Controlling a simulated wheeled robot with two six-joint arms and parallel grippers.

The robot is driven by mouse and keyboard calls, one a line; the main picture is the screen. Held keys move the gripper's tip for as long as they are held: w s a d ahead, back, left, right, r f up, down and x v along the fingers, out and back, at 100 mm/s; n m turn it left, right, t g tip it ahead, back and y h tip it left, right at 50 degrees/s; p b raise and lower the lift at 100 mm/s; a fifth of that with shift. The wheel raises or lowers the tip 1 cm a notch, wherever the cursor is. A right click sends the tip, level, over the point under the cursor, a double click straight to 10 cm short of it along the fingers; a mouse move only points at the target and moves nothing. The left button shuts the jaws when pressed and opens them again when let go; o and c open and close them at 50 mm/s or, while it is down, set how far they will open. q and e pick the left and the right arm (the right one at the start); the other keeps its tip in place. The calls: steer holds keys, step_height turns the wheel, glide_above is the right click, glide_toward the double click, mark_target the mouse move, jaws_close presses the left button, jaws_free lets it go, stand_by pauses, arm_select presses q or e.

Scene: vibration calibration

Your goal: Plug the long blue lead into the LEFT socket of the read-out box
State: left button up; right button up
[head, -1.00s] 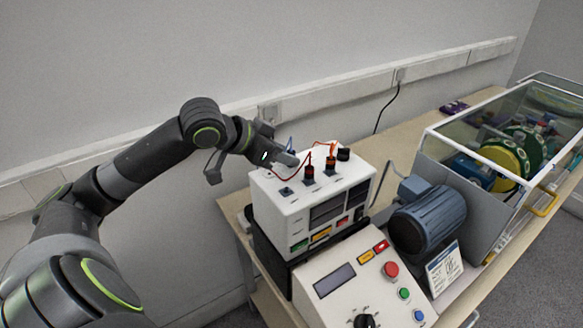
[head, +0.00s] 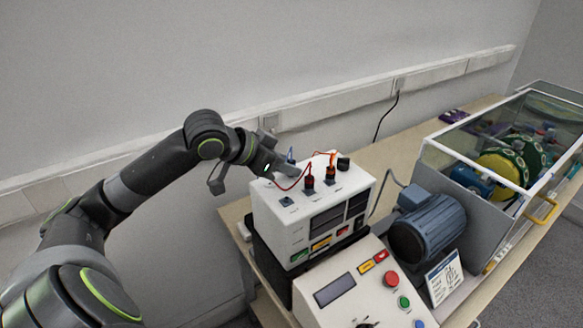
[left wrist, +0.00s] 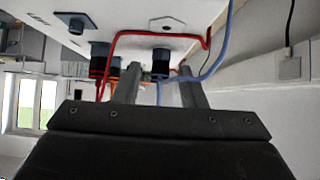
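The white read-out box (head: 268,212) stands on a dark case, its top facing up. On its top, the left socket (head: 287,201) is an empty dark-blue plate. The blue lead (left wrist: 218,65) runs to a dark plug (left wrist: 160,64) standing upright at the back of the box top. My left gripper (head: 292,170) is low over the rear left of the box. In the left wrist view its fingers (left wrist: 158,88) are spread, one on each side of the plug, with gaps visible; I see no clear contact. My right gripper is out of view.
Red (head: 309,182) and orange (head: 331,173) plugs with arching leads stand close to the gripper on the box top. A control panel (head: 345,280), a blue motor (head: 428,228) and a clear-covered rig (head: 500,175) stand to the right. The bench behind the box is mostly clear.

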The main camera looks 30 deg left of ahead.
arm_select(q)
jaws_close()
steer(key=shift+r+p, duration=0.25)
steer(key=shift+p, duration=0.3)
stand_by(0.5)
steer(key=shift+r, duration=0.1)
steer(key=shift+r+p, duration=1.7)
steer(key=shift+p, duration=0.5)
